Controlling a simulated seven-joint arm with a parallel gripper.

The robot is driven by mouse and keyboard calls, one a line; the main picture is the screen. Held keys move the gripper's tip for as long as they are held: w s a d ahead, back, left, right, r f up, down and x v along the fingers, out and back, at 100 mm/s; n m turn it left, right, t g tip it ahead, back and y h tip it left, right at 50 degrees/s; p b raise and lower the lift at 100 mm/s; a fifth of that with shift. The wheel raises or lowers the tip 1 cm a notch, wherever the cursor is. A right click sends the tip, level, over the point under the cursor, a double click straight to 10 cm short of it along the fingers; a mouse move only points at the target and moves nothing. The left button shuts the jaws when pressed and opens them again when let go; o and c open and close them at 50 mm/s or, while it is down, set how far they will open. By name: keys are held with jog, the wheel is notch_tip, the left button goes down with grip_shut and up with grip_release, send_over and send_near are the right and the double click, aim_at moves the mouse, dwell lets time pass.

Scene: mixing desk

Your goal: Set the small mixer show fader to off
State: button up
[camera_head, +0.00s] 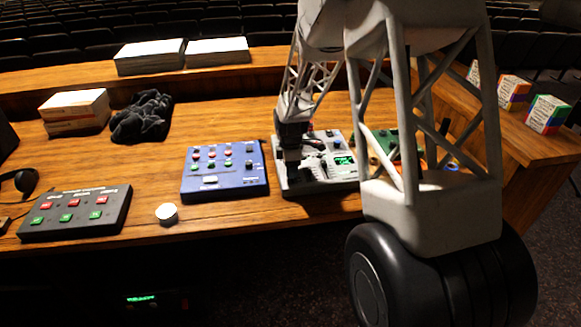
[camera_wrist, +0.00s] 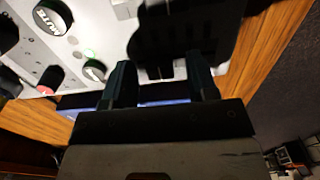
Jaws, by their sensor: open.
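The small mixer (camera_head: 318,174) is a light grey panel with a green-lit display (camera_head: 343,160), right of the blue panel. My gripper (camera_head: 290,162) is over its left part, pointing down. In the wrist view, my two dark fingers (camera_wrist: 161,82) are apart, with nothing clearly held between them. The mixer's white top (camera_wrist: 105,40) lies beyond them, with round black knobs (camera_wrist: 52,17) and a red-tipped knob (camera_wrist: 51,78). A dark shape over the panel in front of the fingers hides part of it. I cannot make out the show fader or its setting.
A blue button panel (camera_head: 224,170) and a black button box (camera_head: 76,213) stand to the left. A small white round item (camera_head: 167,213) lies between them near the front edge. A green device (camera_head: 384,145) is close on the right, partly behind my arm.

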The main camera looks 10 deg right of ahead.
aim_at(293, 183)
grip_shut()
jog(key=shift+s, duration=2.5)
grip_release()
notch_tip(293, 183, up, 8)
jog(key=shift+f, duration=0.15)
